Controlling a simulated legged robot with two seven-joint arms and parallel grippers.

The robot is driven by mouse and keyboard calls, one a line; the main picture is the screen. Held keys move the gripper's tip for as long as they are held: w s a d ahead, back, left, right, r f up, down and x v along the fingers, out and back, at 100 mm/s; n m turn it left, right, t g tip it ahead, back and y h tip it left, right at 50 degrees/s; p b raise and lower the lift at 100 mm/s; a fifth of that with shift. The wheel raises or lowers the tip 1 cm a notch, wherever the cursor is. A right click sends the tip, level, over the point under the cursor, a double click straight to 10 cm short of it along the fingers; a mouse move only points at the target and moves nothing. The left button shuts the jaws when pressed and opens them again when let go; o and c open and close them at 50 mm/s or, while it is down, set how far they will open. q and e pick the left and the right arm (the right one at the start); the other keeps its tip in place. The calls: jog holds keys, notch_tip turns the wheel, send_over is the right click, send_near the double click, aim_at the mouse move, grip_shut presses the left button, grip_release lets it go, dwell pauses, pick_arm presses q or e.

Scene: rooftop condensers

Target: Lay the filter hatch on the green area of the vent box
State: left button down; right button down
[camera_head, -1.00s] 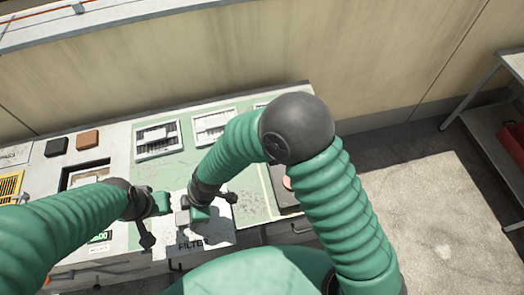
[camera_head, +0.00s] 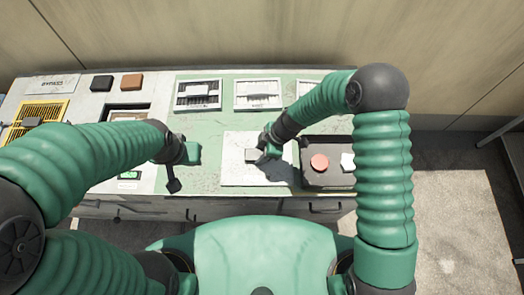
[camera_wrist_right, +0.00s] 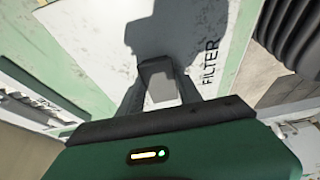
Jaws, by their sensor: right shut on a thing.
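The filter hatch (camera_head: 236,172) is a white plate with a small grey grip block. It lies within the green area (camera_head: 209,128) of the vent box, below the middle vent; I cannot tell whether it touches the surface. My right gripper (camera_head: 258,155) is shut on the hatch's grip block. In the right wrist view the hatch (camera_wrist_right: 215,40) shows the word FILTER, and the grip block (camera_wrist_right: 160,85) sits between the fingers. My left gripper (camera_head: 186,156) is left of the hatch, apart from it; its jaw gap cannot be made out.
Vents (camera_head: 198,95) (camera_head: 258,94) line the back. Black (camera_head: 102,83) and brown (camera_head: 131,81) blocks stand at the back left, near a yellow grille (camera_head: 36,117).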

jog(key=shift+w+a+f, duration=0.1)
jog(key=shift+a+f, duration=0.1)
jog(key=shift+a, duration=0.4)
jog(key=c, duration=1.2)
grip_release()
jog(key=shift+o, duration=1.3)
jog(key=shift+d, duration=0.25)
jog(key=shift+o, duration=0.6)
jog(key=shift+d, duration=0.65)
jog(key=shift+a+r, duration=0.15)
jog(key=shift+r, duration=0.2)
jog(key=v, duration=0.5)
jog(key=shift+a+r, duration=0.35)
jog(key=shift+r, duration=0.05)
pick_arm(q)
jog(key=shift+a, duration=0.25)
pick_arm(e)
jog(key=s+d+r+m+t+h, duration=0.1)
jog(key=s+d+r+m, duration=0.2)
jog(key=d+m, duration=0.3)
jog(key=s+d+r+m+h, duration=0.2)
jog(key=s+d+r+m, duration=0.2)
jog(key=d+r+m, duration=0.1)
jog(key=s+d+r+m+t+h, duration=0.1)
jog(key=s+d+r+m, duration=0.2)
jog(key=d+m, duration=0.4)
jog(key=shift+s+d+r+t+h, duration=0.15)
jog(key=shift+s+r+t+h, duration=0.15)
jog(key=shift+r, duration=0.2)
